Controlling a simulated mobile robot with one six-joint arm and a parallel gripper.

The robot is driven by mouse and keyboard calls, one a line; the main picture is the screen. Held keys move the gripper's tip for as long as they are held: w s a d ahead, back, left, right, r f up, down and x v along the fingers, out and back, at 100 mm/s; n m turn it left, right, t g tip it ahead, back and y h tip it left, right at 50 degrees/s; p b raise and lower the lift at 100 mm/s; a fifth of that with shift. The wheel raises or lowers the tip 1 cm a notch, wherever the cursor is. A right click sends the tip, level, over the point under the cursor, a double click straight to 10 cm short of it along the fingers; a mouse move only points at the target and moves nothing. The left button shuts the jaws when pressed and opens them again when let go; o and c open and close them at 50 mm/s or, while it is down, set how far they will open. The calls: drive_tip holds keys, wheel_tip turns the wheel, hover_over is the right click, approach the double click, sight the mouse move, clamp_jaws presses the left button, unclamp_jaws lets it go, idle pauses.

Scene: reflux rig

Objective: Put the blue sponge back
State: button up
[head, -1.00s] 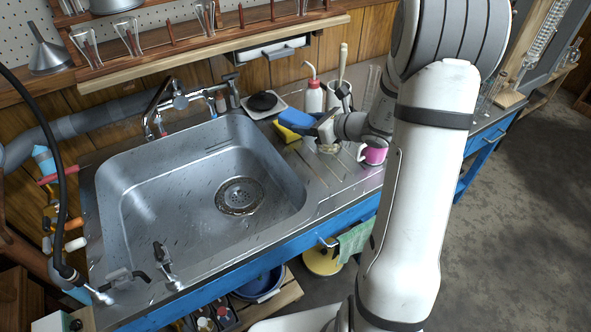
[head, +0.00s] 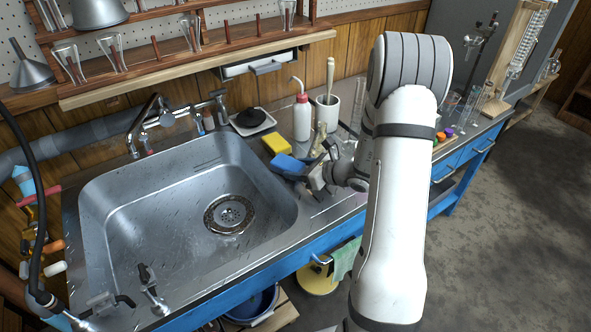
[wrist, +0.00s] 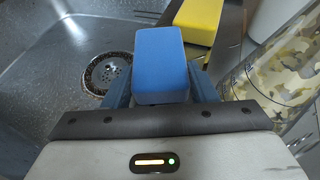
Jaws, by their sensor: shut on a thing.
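The blue sponge (head: 288,165) is a flat blue block held in my gripper (head: 305,172) over the right rim of the sink. In the wrist view the blue sponge (wrist: 160,62) stands between the two blue fingers of my gripper (wrist: 160,85), which are shut on it. The yellow sponge (head: 277,144) lies on the counter just behind the blue one. It also shows in the wrist view (wrist: 198,18), beyond the blue sponge.
The steel sink (head: 150,215) with its drain (head: 229,214) is left of my gripper. A red-capped wash bottle (head: 302,119), a white pot with a brush (head: 328,110) and a black-topped white device (head: 251,120) stand behind. A camouflage-patterned cylinder (wrist: 285,72) is close on the right.

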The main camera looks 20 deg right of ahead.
drive_tip(key=o, duration=0.6)
drive_tip(key=shift+f, duration=0.15)
drive_tip(key=shift+c, duration=0.2)
drive_tip(key=o, duration=0.5)
drive_tip(key=shift+c, duration=0.2)
